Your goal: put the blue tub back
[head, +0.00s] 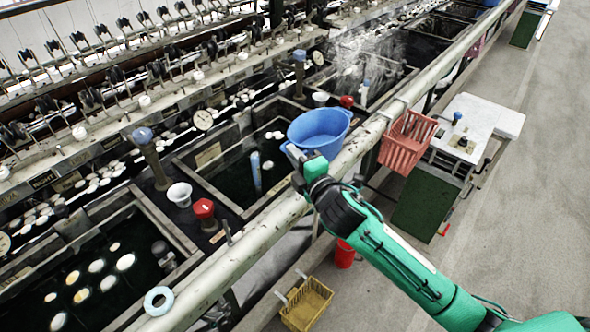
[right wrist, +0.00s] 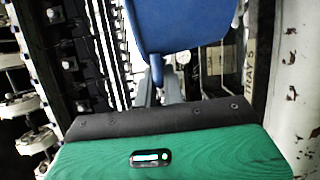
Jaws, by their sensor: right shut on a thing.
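The blue tub (head: 318,126) is in the middle of the head view, held above the near edge of a dark basin, beside the long pale rail. My right gripper (head: 296,156) is shut on the tub's near side, close to its rim. The tub looks roughly upright and empty. In the right wrist view the tub (right wrist: 182,25) fills the top middle, just beyond my right gripper (right wrist: 160,85). The exact grip is partly hidden by the gripper body. My left gripper is not in view.
The pale rail (head: 262,226) runs diagonally below the tub. A red basket (head: 407,143) hangs on its outer side, near a white-topped table (head: 480,122). A yellow crate (head: 307,303) and red bucket (head: 344,254) stand low down. Valves and a blue tube (head: 256,172) rise around the basins.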

